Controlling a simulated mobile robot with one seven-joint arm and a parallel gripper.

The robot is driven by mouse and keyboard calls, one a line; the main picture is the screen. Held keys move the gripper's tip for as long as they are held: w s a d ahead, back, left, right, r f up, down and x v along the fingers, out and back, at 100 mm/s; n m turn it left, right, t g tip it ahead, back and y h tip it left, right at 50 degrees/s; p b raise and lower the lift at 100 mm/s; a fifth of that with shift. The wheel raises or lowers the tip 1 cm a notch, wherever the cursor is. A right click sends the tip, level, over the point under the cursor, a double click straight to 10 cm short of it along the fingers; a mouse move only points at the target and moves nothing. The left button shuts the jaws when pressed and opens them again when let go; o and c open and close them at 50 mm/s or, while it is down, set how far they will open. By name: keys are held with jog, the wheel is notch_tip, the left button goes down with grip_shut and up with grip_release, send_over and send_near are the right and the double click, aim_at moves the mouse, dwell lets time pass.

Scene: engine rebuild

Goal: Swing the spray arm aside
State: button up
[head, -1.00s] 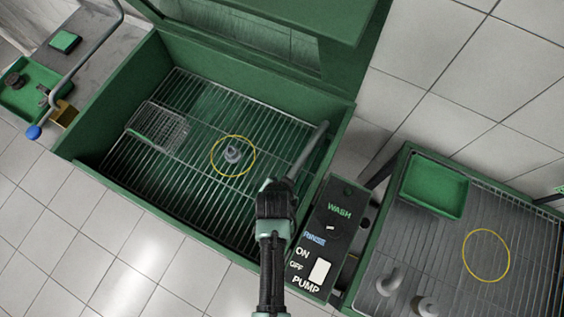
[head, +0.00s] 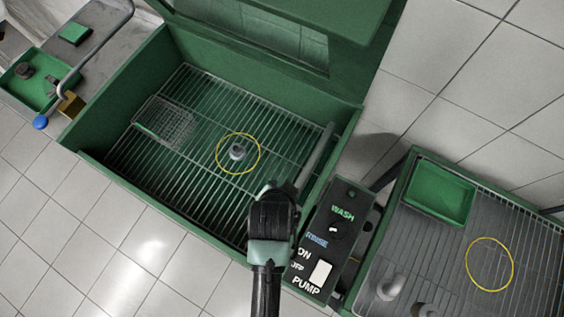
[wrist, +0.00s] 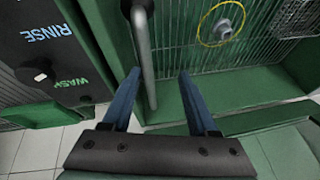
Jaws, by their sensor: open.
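A grey tubular bar, which looks like the spray arm (head: 317,157), runs along the right side inside the open green wash tank (head: 105,172). My gripper (head: 279,190) is over the tank's front right part, at the near end of the bar. The fingertips are hard to make out in the head view. In the wrist view, my gripper (wrist: 159,73) has its two blue fingers apart and empty. The spray arm (wrist: 145,50) shows between them, closer to the left finger. I cannot tell whether they touch.
Inside the tank are a wire grate, a small mesh basket (head: 165,120) and a grey fitting (head: 237,152) ringed in yellow. The control panel (head: 327,240) stands right of my gripper. The raised lid (head: 290,30) is behind. A bent pipe with a blue knob (head: 40,122) is at left.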

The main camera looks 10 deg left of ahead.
jog(key=shift+v, duration=1.75)
